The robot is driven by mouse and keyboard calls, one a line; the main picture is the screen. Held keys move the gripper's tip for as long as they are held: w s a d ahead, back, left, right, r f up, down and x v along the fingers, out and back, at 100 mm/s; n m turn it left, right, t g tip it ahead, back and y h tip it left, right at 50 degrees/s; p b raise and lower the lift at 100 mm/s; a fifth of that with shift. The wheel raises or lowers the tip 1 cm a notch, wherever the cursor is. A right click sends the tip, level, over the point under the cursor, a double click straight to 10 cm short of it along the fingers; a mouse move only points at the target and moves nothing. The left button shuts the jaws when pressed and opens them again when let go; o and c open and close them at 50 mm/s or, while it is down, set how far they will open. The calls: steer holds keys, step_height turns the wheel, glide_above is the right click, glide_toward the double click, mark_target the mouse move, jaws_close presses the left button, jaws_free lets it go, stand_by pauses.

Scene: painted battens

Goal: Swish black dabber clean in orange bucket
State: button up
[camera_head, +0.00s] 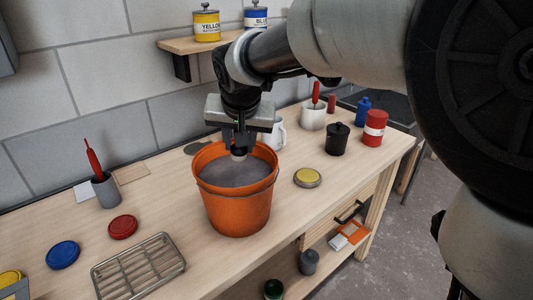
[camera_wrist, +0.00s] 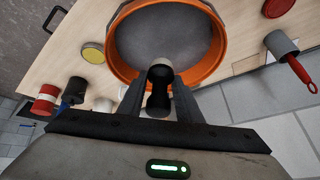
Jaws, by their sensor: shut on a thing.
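The orange bucket (camera_head: 236,208) stands on the wooden bench and holds grey, murky liquid (camera_head: 225,174); it also shows in the wrist view (camera_wrist: 214,70). My gripper (camera_head: 239,146) points down over the bucket's mouth. It is shut on the black dabber, which shows in the wrist view (camera_wrist: 158,98) between the two fingers, with a pale round tip towards the liquid. In the head view only the dabber's pale end (camera_head: 238,156) shows clearly, close to the liquid; I cannot tell whether it touches. The rest of the dabber is mostly hidden by the fingers.
A wire rack (camera_head: 138,267), blue lid (camera_head: 63,254) and red lid (camera_head: 123,227) lie left of the bucket. A grey cup (camera_head: 107,191) holds a red-handled tool. A yellow lid (camera_head: 307,178), black pot (camera_head: 338,140) and red can (camera_head: 375,128) stand right. A shelf (camera_head: 190,45) holds paint tins above.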

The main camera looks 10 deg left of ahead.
steer(key=shift+r+p, duration=1.75)
steer(key=shift+r, duration=0.75)
